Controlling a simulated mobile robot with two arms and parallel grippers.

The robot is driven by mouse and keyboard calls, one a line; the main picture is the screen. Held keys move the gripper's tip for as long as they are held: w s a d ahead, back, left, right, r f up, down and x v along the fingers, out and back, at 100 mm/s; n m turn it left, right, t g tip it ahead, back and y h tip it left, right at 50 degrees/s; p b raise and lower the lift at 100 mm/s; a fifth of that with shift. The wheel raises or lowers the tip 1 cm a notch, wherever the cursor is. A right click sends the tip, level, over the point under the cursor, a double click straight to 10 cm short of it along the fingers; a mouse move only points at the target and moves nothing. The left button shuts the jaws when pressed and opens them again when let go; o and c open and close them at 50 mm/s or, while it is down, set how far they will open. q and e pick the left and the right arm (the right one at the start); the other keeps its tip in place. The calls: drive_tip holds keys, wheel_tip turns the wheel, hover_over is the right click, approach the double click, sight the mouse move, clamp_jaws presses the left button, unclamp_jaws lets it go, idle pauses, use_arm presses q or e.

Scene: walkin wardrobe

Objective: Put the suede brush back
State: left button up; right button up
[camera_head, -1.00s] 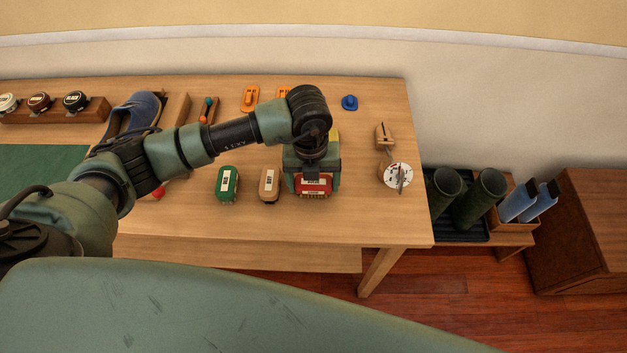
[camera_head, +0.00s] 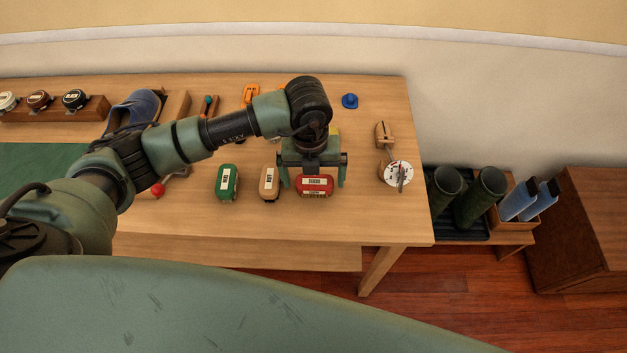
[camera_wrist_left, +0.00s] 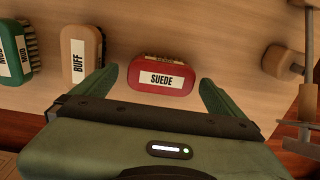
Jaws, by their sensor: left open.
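The red suede brush (camera_head: 314,185) lies on the table near its front edge, at the right end of a row of brushes. Its white label reads SUEDE in the left wrist view (camera_wrist_left: 162,79). My left gripper (camera_head: 314,182) is open above the brush, with one finger on either side of it. In the left wrist view the fingers (camera_wrist_left: 160,90) stand apart from the brush, with gaps on both sides. My right gripper is not in view.
A tan buff brush (camera_head: 269,184) and a green mud brush (camera_head: 228,183) lie to the left. A round white dial (camera_head: 393,174) stands to the right. Bare tabletop (camera_head: 345,220) lies in front. Boots (camera_head: 479,198) stand beyond the table's right edge.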

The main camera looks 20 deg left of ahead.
sight(311, 182)
use_arm(q)
wheel_tip(311, 182, up, 10)
drive_tip(key=b, duration=0.1)
drive_tip(key=shift+a+b, duration=0.2)
drive_tip(key=shift+b, duration=0.15)
drive_tip(key=shift+s, duration=0.15)
